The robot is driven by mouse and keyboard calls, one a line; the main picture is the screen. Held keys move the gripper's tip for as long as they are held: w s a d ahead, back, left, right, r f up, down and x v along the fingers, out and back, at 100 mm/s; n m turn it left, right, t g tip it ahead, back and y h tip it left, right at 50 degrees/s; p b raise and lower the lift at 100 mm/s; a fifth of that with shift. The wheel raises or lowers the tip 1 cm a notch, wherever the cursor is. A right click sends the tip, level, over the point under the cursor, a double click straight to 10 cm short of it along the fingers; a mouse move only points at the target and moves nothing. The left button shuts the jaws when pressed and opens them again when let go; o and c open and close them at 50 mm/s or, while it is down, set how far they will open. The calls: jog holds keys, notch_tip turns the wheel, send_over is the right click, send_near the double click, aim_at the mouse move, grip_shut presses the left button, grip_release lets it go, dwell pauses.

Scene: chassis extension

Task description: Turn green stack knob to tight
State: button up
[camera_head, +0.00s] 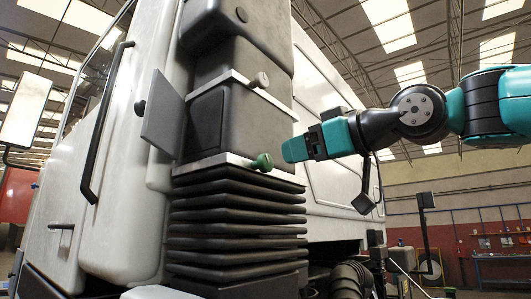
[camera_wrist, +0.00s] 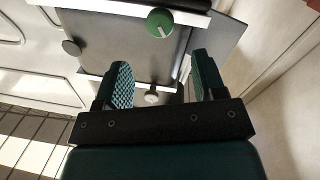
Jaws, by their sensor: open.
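The green stack knob (camera_head: 262,162) sits on a pale metal strip above the black bellows, on the side of the truck cab. In the wrist view the green knob (camera_wrist: 159,22) shows near the top, its white mark slanting toward the lower right. My gripper (camera_head: 296,148) is just right of the knob in the head view, apart from it. In the wrist view my gripper (camera_wrist: 162,77) is open, with nothing between its two green fingers. The knob lies beyond the fingertips in that picture, not between them. Any tight or loose marking cannot be made out.
A pale knob (camera_head: 260,80) is on the upper strip; a pale knob (camera_wrist: 151,97) shows between the fingers in the wrist view, farther off. A dark knob (camera_head: 140,107) sits by a grey flap (camera_head: 163,113). Black bellows (camera_head: 236,220) lie below. Open space is right of the cab.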

aim_at(268, 161)
jog(key=p+x, duration=0.3)
jog(key=x, duration=0.5)
jog(key=shift+w+a+r+p, duration=0.1)
jog(key=shift+w+a+p, duration=0.05)
jog(key=shift+a+p, duration=0.15)
jog(key=shift+w+a, duration=0.4)
jog(key=shift+w, duration=0.05)
jog(key=c, duration=0.9)
jog(key=shift+m, duration=1.6)
jog(key=o, duration=0.9)
jog(key=shift+d, duration=0.1)
